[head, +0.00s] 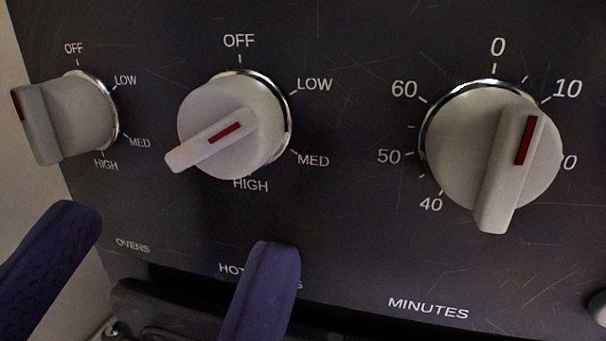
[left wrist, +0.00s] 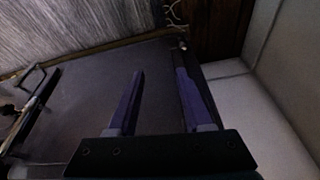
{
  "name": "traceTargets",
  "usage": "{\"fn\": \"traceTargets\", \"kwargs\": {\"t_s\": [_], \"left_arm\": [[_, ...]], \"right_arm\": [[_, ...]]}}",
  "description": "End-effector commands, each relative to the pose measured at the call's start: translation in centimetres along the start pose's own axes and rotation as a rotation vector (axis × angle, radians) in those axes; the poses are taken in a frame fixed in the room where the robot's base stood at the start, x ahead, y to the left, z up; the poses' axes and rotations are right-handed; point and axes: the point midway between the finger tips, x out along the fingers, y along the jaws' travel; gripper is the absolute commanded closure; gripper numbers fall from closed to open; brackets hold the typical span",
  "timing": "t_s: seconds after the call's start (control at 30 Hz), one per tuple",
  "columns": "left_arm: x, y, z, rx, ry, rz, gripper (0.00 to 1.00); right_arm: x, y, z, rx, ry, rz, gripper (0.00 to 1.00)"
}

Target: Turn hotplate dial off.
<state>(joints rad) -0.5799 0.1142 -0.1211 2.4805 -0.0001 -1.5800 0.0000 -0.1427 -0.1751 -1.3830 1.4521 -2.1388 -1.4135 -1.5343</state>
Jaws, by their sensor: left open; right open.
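The hotplate dial (head: 255,105) is the middle light grey knob on the dark panel, above a partly hidden label starting "HOT". Its grip bar is tilted and its red mark points to the upper right, roughly at LOW; OFF is printed above it. One purple finger is below the oven dial and the other below the hotplate dial; neither appears to touch a knob. My left gripper (left wrist: 160,74) is open and empty in the left wrist view, over a dark flat surface.
The ovens dial (head: 82,110) is left of the hotplate dial and the minutes timer dial (head: 470,130) is to its right. A dark bar (head: 165,305) runs below the panel. The left wrist view shows a metal handle (left wrist: 36,88) at left and a pale wall (left wrist: 250,105) at right.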

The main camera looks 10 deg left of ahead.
Motion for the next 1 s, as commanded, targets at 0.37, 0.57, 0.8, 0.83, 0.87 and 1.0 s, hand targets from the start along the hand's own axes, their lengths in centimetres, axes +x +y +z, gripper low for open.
{"fn": "traceTargets", "kwargs": {"t_s": [0.37,0.57,0.8,0.83,0.87,1.0], "left_arm": [[0.8,-0.1,0.3,0.0,0.0,-0.002,0.5],[0.8,-0.2,0.3,0.005,-0.001,-0.006,0.5],[0.8,-0.3,0.3,0.008,-0.001,-0.008,0.5],[0.8,-0.3,0.3,0.008,-0.001,-0.008,0.5],[0.8,-0.3,0.3,0.008,-0.001,-0.008,0.5],[0.8,-0.3,0.3,0.008,-0.002,-0.008,0.5]], "right_arm": [[4.9,0.0,-0.1,0.0,0.0,0.0,0.2],[5.1,0.0,-0.1,0.0,0.003,0.001,0.2],[5.1,0.0,-0.1,0.0,0.002,0.001,0.38],[5.1,0.0,-0.1,0.0,0.002,0.001,0.41],[5.1,0.0,-0.1,0.0,0.002,0.001,0.45],[5.1,0.0,-0.1,0.0,0.003,0.001,0.6]]}}
